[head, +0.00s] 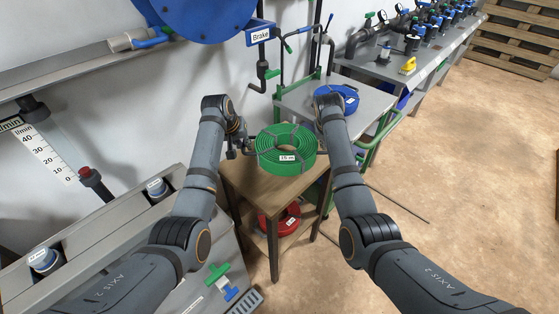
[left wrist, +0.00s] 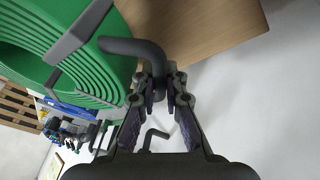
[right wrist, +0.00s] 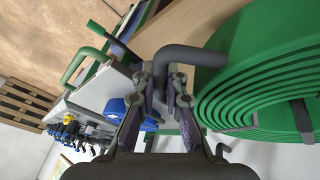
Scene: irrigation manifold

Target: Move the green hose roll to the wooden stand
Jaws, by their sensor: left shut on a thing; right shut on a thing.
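The green hose roll (head: 288,148) lies flat over the top of the wooden stand (head: 245,183); I cannot tell whether it touches. It fills the upper left of the left wrist view (left wrist: 55,45) and the right side of the right wrist view (right wrist: 275,70). My left gripper (head: 238,146) is at its left side; the left wrist view shows it (left wrist: 160,85) shut on a dark grey bent handle (left wrist: 130,47). My right gripper (right wrist: 160,85) is shut on a similar handle (right wrist: 190,57) at the opposite side; my arm hides it in the head view.
A red roll (head: 279,219) lies on the stand's lower shelf. A blue roll (head: 337,97) rests on a grey table (head: 368,105) behind. A bench with valves (head: 420,50) runs along the back wall. Grey housing (head: 110,235) stands at left. Floor at right is mostly clear.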

